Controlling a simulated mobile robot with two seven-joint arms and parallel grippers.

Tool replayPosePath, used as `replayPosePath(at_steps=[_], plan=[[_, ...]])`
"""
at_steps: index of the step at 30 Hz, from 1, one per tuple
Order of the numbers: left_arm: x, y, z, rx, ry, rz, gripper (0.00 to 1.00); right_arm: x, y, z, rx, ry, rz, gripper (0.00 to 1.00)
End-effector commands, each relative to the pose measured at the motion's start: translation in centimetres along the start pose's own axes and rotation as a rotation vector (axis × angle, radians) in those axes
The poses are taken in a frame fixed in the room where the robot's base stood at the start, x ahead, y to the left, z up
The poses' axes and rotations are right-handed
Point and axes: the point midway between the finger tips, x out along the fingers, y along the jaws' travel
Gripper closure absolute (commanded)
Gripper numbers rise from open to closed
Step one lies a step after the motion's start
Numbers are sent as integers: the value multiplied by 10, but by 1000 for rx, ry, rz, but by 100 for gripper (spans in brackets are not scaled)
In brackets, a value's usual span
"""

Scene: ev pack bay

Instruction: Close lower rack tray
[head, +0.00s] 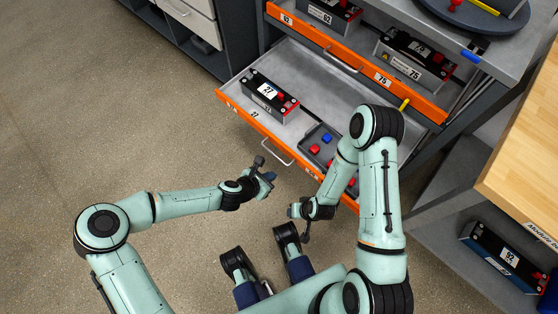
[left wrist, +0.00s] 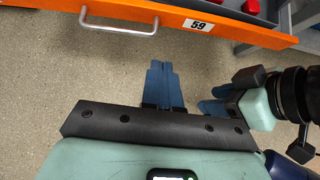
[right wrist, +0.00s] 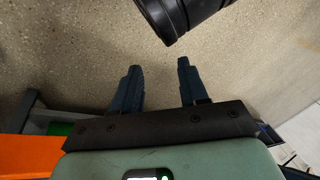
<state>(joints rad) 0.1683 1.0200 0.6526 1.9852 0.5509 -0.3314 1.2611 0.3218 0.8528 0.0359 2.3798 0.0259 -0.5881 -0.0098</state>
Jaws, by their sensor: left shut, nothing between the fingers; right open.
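The lower rack tray (head: 325,92) is pulled out of the rack, its orange front facing me. A silver handle (head: 277,152) sits on that front and also shows in the left wrist view (left wrist: 118,27), beside a 59 label. In the tray lie a black module marked 27 (head: 258,93) and a grey bin with red and blue pieces (head: 311,138). My left gripper (head: 268,177) is shut and empty, just short of the handle and apart from it. My right gripper (right wrist: 156,75) is open and empty; in the head view it is near the tray's right part, partly hidden by my arm.
Above is the upper tray (head: 410,93) with modules marked 62 and 75. A wooden bench (head: 530,130) stands at the right, with a module marked 92 (head: 503,257) on the shelf below. A grey cabinet is at the upper left. The floor left of the tray is clear.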

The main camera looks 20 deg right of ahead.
Motion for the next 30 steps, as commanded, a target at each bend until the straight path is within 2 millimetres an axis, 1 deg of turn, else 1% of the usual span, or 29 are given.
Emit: replayPosePath(at_steps=[5, 8, 9, 19, 21, 24, 30], plan=[[11, 0, 4, -24, -10, -1, 100, 6, 2, -5, 2, 15, 2, 57], [26, 0, 4, -23, -9, -2, 100, 12, 5, -9, 4, 28, 5, 57], [34, 0, 3, -22, -9, -2, 100, 15, 7, -10, 6, 29, 8, 57], [105, 0, 3, -20, -8, -1, 100, 44, 43, 38, 44, -120, 73, 57], [112, 1, 13, -16, -9, 2, 100, 46, 48, 44, 50, -138, 81, 57], [121, 1, 23, -16, -9, 2, 100, 48, 52, 50, 56, -158, 89, 57], [129, 1, 32, -20, -7, 1, 100, 50, 56, 57, 62, -181, 99, 57]])
